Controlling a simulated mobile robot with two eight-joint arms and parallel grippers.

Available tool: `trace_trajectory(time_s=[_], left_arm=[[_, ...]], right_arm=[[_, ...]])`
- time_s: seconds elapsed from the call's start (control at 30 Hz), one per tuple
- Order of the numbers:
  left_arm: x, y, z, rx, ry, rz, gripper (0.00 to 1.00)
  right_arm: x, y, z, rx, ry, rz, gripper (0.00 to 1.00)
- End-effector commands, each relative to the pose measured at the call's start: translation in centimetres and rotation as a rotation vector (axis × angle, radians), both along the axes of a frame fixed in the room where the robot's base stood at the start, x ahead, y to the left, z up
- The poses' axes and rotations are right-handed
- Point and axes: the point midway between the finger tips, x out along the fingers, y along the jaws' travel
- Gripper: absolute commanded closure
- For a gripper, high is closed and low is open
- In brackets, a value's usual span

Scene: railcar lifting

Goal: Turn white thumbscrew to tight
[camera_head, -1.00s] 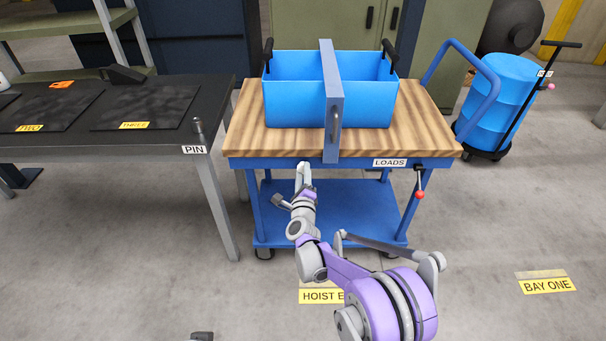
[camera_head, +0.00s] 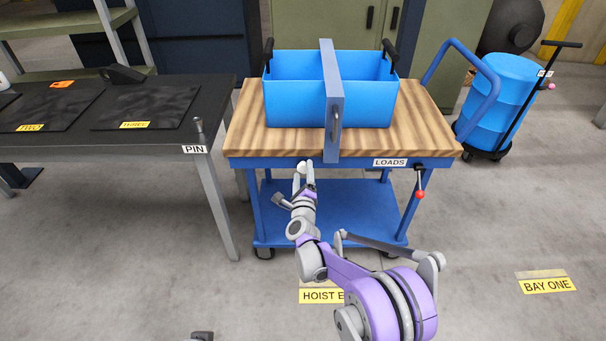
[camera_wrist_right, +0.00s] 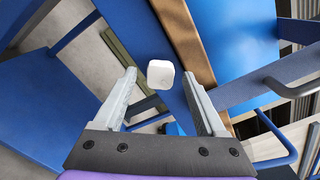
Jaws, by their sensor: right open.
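The white thumbscrew (camera_wrist_right: 160,74) is a small rounded white knob on the blue front edge of the cart. In the right wrist view it shows just beyond and between my right gripper's (camera_wrist_right: 163,82) two grey fingers, which are open with space on both sides. In the head view my right gripper (camera_head: 304,178) reaches up to the cart's front edge, below the grey upright plate, and the white knob (camera_head: 302,166) shows at its tips. Whether a finger touches it, I cannot tell. A small dark grey piece at the bottom edge may be my left gripper (camera_head: 202,336).
A blue two-part bin (camera_head: 290,105) stands on the wooden cart top (camera_head: 415,125), with a grey plate (camera_head: 333,90) across it. A red-knobbed lever (camera_head: 420,190) hangs at the cart's right front. A dark table (camera_head: 90,145) with a pin (camera_head: 199,130) stands left.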

Motion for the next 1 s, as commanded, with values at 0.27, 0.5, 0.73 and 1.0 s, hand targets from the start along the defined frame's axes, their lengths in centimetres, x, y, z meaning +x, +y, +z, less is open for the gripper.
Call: trace_trajectory(time_s=[0.27,0.5,0.73,1.0], left_arm=[[0.0,0.0,0.3,0.000,-0.001,0.000,1.00],[-0.1,0.0,1.0,0.000,-0.003,0.000,1.00],[-0.2,0.0,1.3,0.000,-0.004,0.000,1.00],[-0.2,0.0,1.4,0.000,-0.004,0.000,1.00]], right_arm=[[-1.5,0.0,0.1,0.001,0.000,0.000,0.27],[-6.4,0.1,0.2,0.001,0.000,0.001,0.27],[-9.9,0.0,0.1,0.000,-0.001,0.001,0.27],[-10.9,0.0,0.0,0.000,0.000,0.000,0.27]])
